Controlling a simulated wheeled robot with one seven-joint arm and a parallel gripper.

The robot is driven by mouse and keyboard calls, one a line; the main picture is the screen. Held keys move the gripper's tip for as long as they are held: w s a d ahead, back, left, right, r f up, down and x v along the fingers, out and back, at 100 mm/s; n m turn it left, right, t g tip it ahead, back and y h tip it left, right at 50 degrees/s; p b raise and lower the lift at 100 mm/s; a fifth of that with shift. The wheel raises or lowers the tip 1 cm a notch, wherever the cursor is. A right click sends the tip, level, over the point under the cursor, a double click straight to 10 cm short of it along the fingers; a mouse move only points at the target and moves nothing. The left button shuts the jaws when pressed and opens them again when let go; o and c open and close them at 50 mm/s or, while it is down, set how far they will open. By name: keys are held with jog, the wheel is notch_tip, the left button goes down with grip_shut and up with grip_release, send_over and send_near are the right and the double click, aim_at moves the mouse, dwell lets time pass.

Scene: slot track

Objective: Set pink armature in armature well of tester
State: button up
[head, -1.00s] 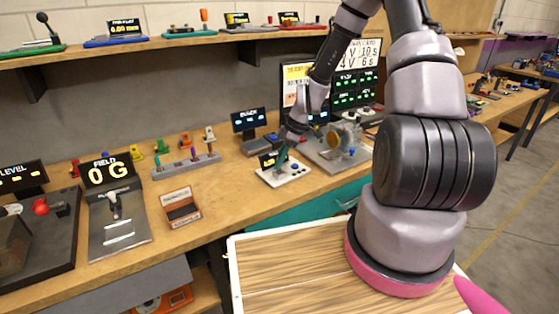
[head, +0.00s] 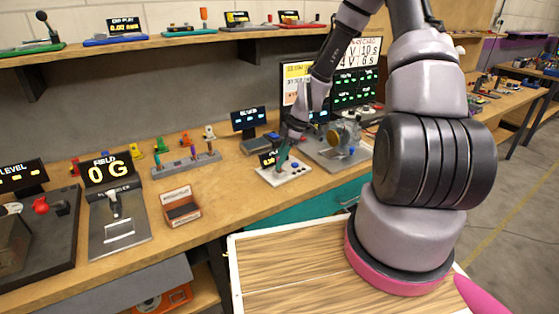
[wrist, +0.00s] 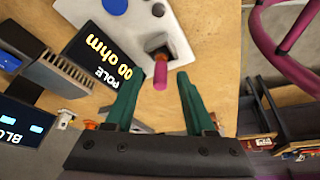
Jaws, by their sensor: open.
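The white tester (head: 296,172) sits on the bench, with a small display and blue button. In the wrist view the white tester (wrist: 182,42) fills the top middle, and its display (wrist: 97,62) reads "00 ohm" and "POLE". The pink armature (wrist: 160,74) shows between my fingertips, its far end at the dark armature well (wrist: 158,46); I cannot tell how deep it sits. My gripper (wrist: 156,80) is open, with a green finger on each side, apart from the armature. In the head view my gripper (head: 283,158) is low over the tester, and the armature is not discernible.
A brass-coloured machine (head: 343,134) stands close right of the tester. A block with a display (head: 249,120) is behind it. A rack of coloured pegs (head: 187,164) and a small brown box (head: 181,206) lie left. Bench between box and tester is clear.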

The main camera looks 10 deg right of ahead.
jog(key=s+d+r+m+t+h, duration=0.1)
jog(key=s+d+r+m, duration=0.15)
jog(key=r, duration=0.65)
jog(key=s+d+r+m+t+h, duration=0.1)
jog(key=s+r+m, duration=0.25)
jog(key=r, duration=0.65)
jog(key=s+d+r+m+t+h, duration=0.1)
jog(key=s+d+r+m, duration=0.15)
jog(key=r, duration=0.65)
jog(key=s+r+m+t, duration=0.3)
jog(key=s+r+m, duration=0.8)
jog(key=s, duration=0.3)
jog(key=shift+a+r+y, duration=0.25)
jog(key=shift+r+y, duration=0.05)
jog(key=shift+r, duration=0.25)
